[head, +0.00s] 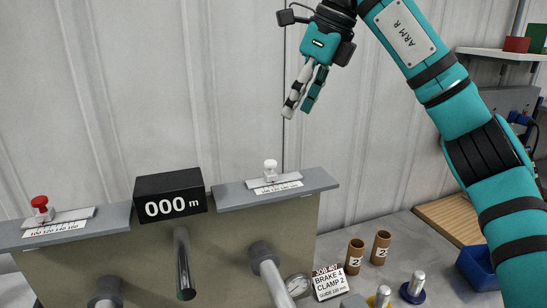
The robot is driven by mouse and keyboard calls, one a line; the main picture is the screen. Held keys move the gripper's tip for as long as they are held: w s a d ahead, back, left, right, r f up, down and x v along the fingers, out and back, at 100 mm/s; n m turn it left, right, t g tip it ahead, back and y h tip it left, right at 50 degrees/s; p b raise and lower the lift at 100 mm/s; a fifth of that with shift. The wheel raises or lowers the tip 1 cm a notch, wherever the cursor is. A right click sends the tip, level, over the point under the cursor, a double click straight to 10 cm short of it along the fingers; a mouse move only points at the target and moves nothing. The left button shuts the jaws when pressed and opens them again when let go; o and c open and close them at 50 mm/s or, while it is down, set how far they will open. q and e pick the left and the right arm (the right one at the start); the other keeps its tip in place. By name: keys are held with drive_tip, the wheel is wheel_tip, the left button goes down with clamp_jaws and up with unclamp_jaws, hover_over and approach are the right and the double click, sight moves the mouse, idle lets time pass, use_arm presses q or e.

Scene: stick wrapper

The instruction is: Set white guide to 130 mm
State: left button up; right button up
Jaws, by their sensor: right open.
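The white guide (270,170) is a small white knob standing on the right grey ledge of the machine. A white printed scale (278,187) lies in front of it; its numbers are too small to read surely. The guide stands near the left-middle of that scale. My right gripper (298,113) hangs above the guide and slightly to its right, apart from it, fingers pointing down. It is open and empty. My left gripper is out of view.
A red knob (40,207) with its own scale is on the left ledge. A black display (170,195) reading "000m" stands between the ledges. A job card (329,283), two brown tubes (381,247) and a blue bin (477,267) are to the right. A wall stands behind.

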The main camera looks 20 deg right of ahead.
sight(271, 161)
drive_tip(key=p+x, duration=0.2)
drive_tip(key=x, duration=1)
drive_tip(key=shift+f, duration=0.25)
clamp_jaws()
